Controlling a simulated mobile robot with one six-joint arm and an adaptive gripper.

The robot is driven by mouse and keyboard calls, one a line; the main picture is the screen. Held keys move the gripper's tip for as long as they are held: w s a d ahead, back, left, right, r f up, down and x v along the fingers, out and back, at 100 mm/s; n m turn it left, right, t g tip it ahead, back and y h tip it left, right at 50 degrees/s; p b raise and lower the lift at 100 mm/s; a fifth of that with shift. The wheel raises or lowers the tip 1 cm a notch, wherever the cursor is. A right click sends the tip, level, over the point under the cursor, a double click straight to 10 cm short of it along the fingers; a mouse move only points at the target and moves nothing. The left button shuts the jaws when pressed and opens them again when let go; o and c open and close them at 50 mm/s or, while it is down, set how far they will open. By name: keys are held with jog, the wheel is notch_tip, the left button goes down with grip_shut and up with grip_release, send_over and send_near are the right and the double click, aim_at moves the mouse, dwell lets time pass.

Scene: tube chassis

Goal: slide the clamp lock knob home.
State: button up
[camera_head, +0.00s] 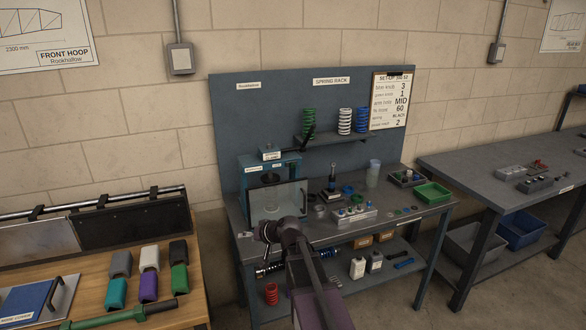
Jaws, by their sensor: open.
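A blue box-shaped fixture (284,160) stands at the left end of the grey-blue workbench, with a small labelled block on its top. A clear panel (290,198) covers its front, and a dark round part (270,178) shows inside above a pale disc. I cannot make out which small part is the clamp lock knob. My gripper (263,236) is in front of the panel's lower left edge, small and seen from behind. No object shows in it. My arm hides part of the bench front and lower shelf.
A shelf with green, white and blue springs (345,121) is on the back panel. A metal block with small parts (355,215), dark tray (406,178) and green bin (432,193) stand to the right. A wooden table (150,262) is at left, another bench (480,165) at right.

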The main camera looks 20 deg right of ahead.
jog(key=w+d+r+m+t+h, duration=0.1)
jog(key=w+d+r+m+t, duration=0.1)
jog(key=w+d+r+t, duration=0.3)
jog(key=w+d+r+m+t+h, duration=0.1)
jog(key=w+d+m, duration=0.15)
jog(key=d, duration=0.45)
jog(key=m+t+h, duration=0.3)
jog(key=m+h, duration=0.2)
jog(key=h, duration=0.1)
send_near(293, 166)
jog(key=s, duration=0.3)
jog(key=shift+s+r+b, duration=0.15)
jog(key=shift+s+b, duration=0.05)
jog(key=shift+b, duration=0.1)
jog(key=shift+w, duration=0.1)
jog(key=w, duration=0.9)
jog(key=w+d, duration=0.1)
jog(key=w, duration=0.3)
jog(key=shift+w+d, duration=0.1)
jog(key=shift+w, duration=0.2)
grip_shut()
